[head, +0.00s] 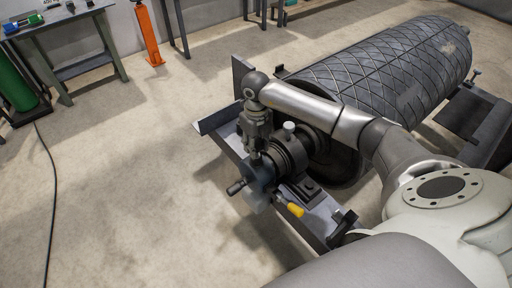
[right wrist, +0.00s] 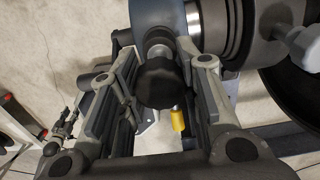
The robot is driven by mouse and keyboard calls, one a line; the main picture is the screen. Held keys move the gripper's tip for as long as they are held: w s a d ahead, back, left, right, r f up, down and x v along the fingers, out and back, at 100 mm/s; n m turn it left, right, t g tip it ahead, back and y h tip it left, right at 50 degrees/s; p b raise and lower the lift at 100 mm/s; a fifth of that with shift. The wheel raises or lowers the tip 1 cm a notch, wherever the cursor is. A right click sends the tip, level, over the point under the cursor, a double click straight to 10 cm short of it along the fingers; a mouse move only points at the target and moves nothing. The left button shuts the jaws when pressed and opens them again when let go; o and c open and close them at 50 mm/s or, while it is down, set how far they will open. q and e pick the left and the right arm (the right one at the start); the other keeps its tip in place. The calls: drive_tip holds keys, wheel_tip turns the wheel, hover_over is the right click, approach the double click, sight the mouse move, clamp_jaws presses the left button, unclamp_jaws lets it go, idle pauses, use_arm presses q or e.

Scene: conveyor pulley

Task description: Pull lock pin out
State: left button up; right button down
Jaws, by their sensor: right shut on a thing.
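My right gripper (head: 257,148) points down at the near end of the pulley shaft, in front of a blue-grey disc (head: 258,172). In the right wrist view its two fingers (right wrist: 160,70) are shut on a black round knob (right wrist: 160,84). The knob sits on a short metal stem on the disc (right wrist: 160,12) and looks like the head of the lock pin. The stem still meets the disc; how deep it sits is hidden. The fingers and knob hide most of the contact in the head view. My left gripper is not in view.
A dark handle (head: 236,188) juts left from the disc. A white knob (head: 289,127) stands above the bearing and a yellow grip (head: 295,210) lies below right. The ribbed pulley drum (head: 400,70) fills the back right. The floor (head: 130,190) at left is clear except for a cable.

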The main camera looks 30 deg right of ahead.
drive_tip(key=shift+r+p, duration=0.45)
drive_tip(key=shift+r, duration=0.25)
drive_tip(key=shift+r+p, duration=3.5)
drive_tip(key=shift+r, duration=1.5)
